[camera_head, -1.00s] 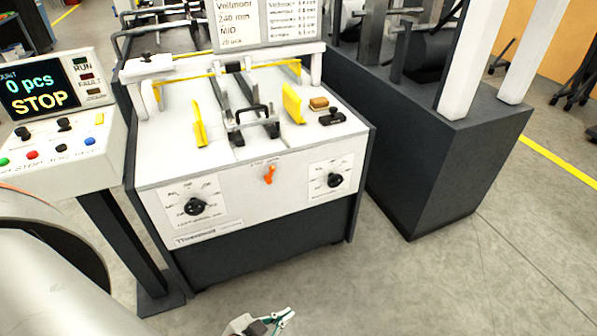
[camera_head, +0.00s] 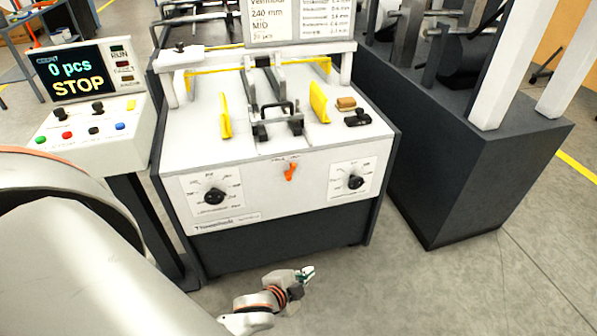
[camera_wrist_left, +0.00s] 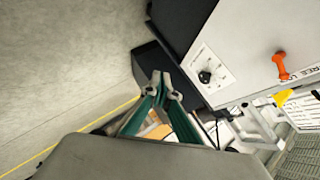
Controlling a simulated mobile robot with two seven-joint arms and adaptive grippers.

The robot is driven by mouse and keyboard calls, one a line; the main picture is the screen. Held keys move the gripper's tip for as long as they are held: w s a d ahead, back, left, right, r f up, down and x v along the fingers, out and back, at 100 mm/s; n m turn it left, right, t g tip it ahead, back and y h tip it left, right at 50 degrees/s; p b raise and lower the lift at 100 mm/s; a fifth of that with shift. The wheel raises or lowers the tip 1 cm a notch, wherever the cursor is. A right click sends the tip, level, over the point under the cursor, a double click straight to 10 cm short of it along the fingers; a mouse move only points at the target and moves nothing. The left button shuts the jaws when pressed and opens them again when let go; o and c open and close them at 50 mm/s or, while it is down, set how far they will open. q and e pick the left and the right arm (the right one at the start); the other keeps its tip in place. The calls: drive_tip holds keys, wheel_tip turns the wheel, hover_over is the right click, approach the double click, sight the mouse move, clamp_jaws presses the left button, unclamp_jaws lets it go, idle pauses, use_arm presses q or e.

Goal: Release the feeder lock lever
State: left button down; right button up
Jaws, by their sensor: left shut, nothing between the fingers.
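The feeder lock lever is the small orange handle (camera_head: 290,171) on the white front panel of the feeder, between two black dials. In the left wrist view the orange lever (camera_wrist_left: 281,66) stands out from the panel at the upper right. My left gripper (camera_head: 306,275) is in front of the feeder's dark lower part, below the lever and apart from it. In the left wrist view its green-sided fingers (camera_wrist_left: 166,86) are shut with nothing between them, well left of the lever. My right gripper is not in view.
Black dials (camera_head: 214,196) and (camera_head: 355,182) flank the lever. A control console (camera_head: 93,141) reading STOP stands at the left. A dark machine base (camera_head: 455,170) stands at the right. The floor in front of the feeder is clear around my gripper.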

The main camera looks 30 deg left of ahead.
use_arm(q)
drive_tip(key=w+a+r+m+t+y, duration=0.1)
drive_tip(key=w+a+r+m+y, duration=0.2)
drive_tip(key=w+a+r, duration=0.3)
drive_tip(key=w+a+r+m+t+y, duration=0.1)
drive_tip(key=w+a+r+m+y, duration=0.2)
drive_tip(key=w, duration=0.7)
wheel_tip(320, 180, up, 4)
drive_tip(key=a+m, duration=0.2)
drive_tip(key=shift+w+a+y+p, duration=0.2)
drive_tip(key=shift+a+y+p, duration=0.15)
drive_tip(key=shift+y, duration=0.05)
drive_tip(key=w+a, duration=0.4)
drive_tip(key=w+a+f, duration=0.1)
drive_tip(key=w+a, duration=0.1)
drive_tip(key=w, duration=0.1)
drive_tip(key=shift+s+a+r, duration=0.1)
drive_tip(key=shift+a+r, duration=0.1)
drive_tip(key=shift+s+a, duration=0.1)
